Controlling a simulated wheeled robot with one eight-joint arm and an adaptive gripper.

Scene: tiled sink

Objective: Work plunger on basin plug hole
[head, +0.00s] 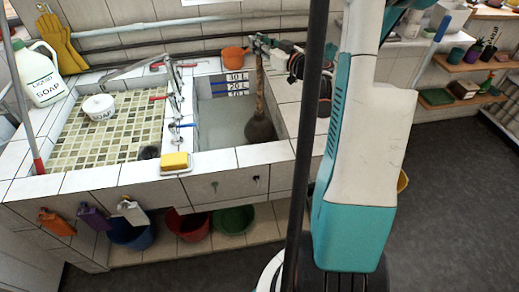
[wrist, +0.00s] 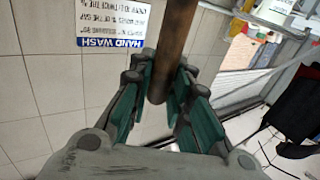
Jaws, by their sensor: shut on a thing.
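The plunger has a wooden handle (head: 260,88) and a dark rounded cup (head: 260,130). It stands roughly upright inside the right-hand basin (head: 215,130), near its right wall. My gripper (head: 262,42) is shut on the upper part of the handle. In the wrist view the brown handle (wrist: 176,45) runs between the green finger pads of my gripper (wrist: 160,100). The basin seems to hold greyish water, with litre marks (head: 237,84) on its back wall. The plug hole is not visible; I cannot tell whether the cup covers it.
Taps (head: 175,90) stand between the basin and the mosaic-tiled left section (head: 85,135). A yellow sponge (head: 175,160) lies on the front rim. An orange pot (head: 235,57) sits behind the basin. A soap bottle (head: 38,75) stands at the far left. Buckets (head: 188,225) are under the sink.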

